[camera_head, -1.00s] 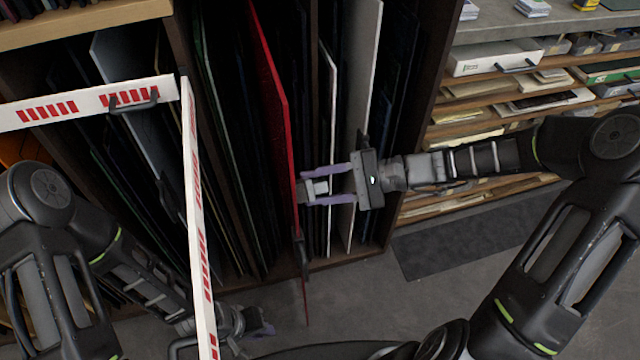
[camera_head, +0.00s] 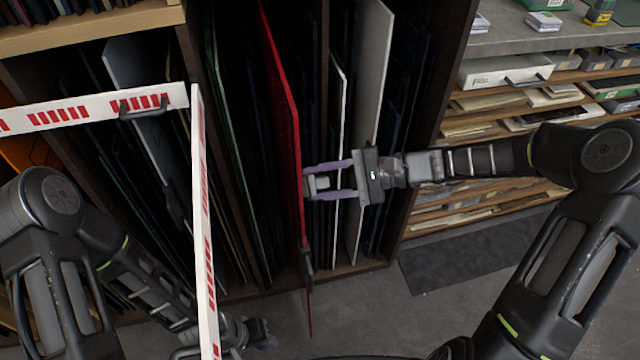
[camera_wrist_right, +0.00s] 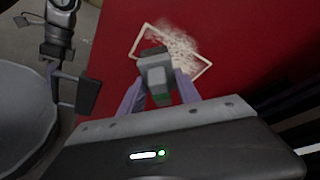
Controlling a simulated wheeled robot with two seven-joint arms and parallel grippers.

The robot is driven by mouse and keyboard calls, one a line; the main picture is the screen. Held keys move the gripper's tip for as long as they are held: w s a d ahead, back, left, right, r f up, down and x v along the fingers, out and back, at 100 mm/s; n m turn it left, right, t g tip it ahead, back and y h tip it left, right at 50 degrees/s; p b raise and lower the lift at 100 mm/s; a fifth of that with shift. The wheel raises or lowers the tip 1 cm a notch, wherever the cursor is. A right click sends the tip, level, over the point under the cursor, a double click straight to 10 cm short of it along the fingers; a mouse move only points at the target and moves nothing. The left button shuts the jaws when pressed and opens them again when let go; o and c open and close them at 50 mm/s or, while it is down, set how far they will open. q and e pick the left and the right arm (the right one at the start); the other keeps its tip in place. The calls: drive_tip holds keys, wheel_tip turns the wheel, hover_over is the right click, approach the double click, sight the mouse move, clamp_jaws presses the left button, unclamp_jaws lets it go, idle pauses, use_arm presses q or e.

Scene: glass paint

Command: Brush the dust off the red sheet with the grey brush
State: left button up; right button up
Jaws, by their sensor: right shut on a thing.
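The red sheet (camera_head: 287,125) stands on edge in the rack, seen nearly edge-on. In the right wrist view its red face (camera_wrist_right: 240,30) fills the upper middle. Pale dust (camera_wrist_right: 180,45) lies on it inside a thin cream outline (camera_wrist_right: 205,68). My right gripper (camera_head: 310,183) is shut on the grey brush (camera_wrist_right: 156,72), at the sheet's right side. The brush head is close to the dust; I cannot tell whether it touches. My left gripper (camera_head: 262,335) is low, near the floor in the picture, left of the sheet's lower end; its jaws are unclear.
A white barrier with red marks (camera_head: 207,230) crosses the left side. Other upright sheets, including a white one (camera_head: 370,90), stand close beside the red sheet. Shelves with papers (camera_head: 530,97) are at the right. A dark mat (camera_head: 470,250) lies on the floor.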

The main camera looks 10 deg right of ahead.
drive_tip(key=shift+w+a+b, duration=0.15)
drive_tip(key=shift+w, duration=0.85)
drive_tip(key=shift+w+a+b, duration=0.1)
drive_tip(key=shift+w+b, duration=0.05)
drive_tip(key=shift+w, duration=0.8)
drive_tip(key=w, duration=0.4)
drive_tip(key=shift+a+b, duration=0.25)
drive_tip(key=shift+b, duration=0.05)
drive_tip(key=shift+r+p, duration=0.65)
drive_tip(key=shift+r, duration=0.3)
drive_tip(key=shift+s+d, duration=0.1)
